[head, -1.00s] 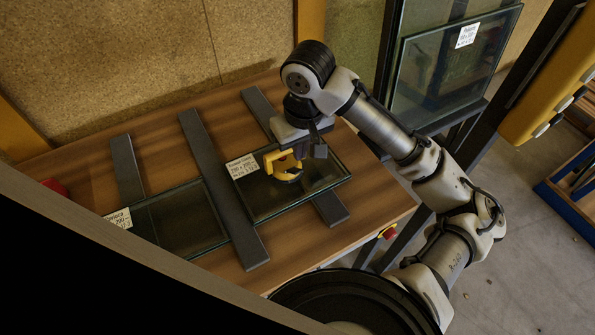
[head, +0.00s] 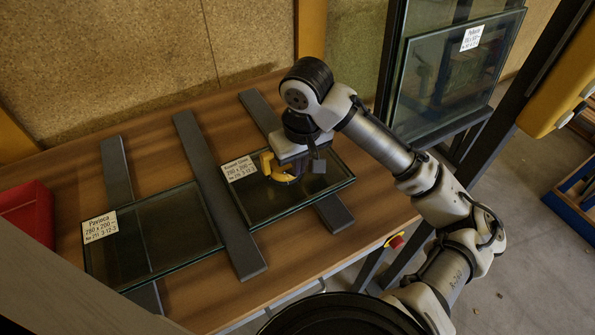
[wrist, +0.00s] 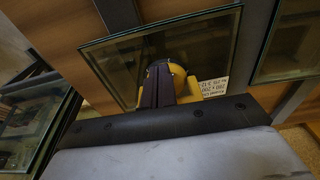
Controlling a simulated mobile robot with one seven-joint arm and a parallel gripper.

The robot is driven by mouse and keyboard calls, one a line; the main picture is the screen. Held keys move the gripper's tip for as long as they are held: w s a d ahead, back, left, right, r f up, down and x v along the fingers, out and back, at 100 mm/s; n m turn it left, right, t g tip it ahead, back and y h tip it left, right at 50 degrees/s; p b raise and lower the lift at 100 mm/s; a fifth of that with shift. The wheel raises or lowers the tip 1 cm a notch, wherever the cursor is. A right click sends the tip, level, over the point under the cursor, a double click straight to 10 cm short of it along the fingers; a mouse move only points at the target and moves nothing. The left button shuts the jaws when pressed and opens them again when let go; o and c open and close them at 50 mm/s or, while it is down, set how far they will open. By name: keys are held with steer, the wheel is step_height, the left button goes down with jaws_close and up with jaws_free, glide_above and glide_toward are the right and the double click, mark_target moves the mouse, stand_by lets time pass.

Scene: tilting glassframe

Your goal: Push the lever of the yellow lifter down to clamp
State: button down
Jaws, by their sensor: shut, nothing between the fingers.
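The yellow lifter (head: 268,163) stands on the right-hand glass pane (head: 262,206), beside its white label. In the wrist view the lifter (wrist: 190,90) shows on both sides of my fingers, with a dark round part behind them. My gripper (wrist: 158,72) is shut and empty, its dark fingers together, right over the lifter. In the head view my wrist and gripper hide the lifter's right part. The lever cannot be made out clearly, nor whether the fingers touch it.
A second labelled pane (head: 170,232) lies to the left, with dark bars (head: 222,195) across the wooden table (head: 75,190). A red box (head: 30,212) sits at the left edge. More glass stands upright in a rack (head: 450,80) at the right.

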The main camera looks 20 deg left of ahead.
steer(key=shift+f+b, duration=1.1)
steer(key=shift+f, duration=0.8)
steer(key=shift+r, duration=0.1)
steer(key=shift+s+d+r+p, duration=0.2)
steer(key=shift+d+p, duration=0.05)
steer(key=shift+p, duration=0.1)
steer(key=shift+s+d+r+p, duration=0.4)
steer(key=shift+s+d+p, duration=0.2)
steer(key=shift+d+p, duration=0.15)
steer(key=shift+s+d+f, duration=0.1)
steer(key=shift+s+d, duration=0.1)
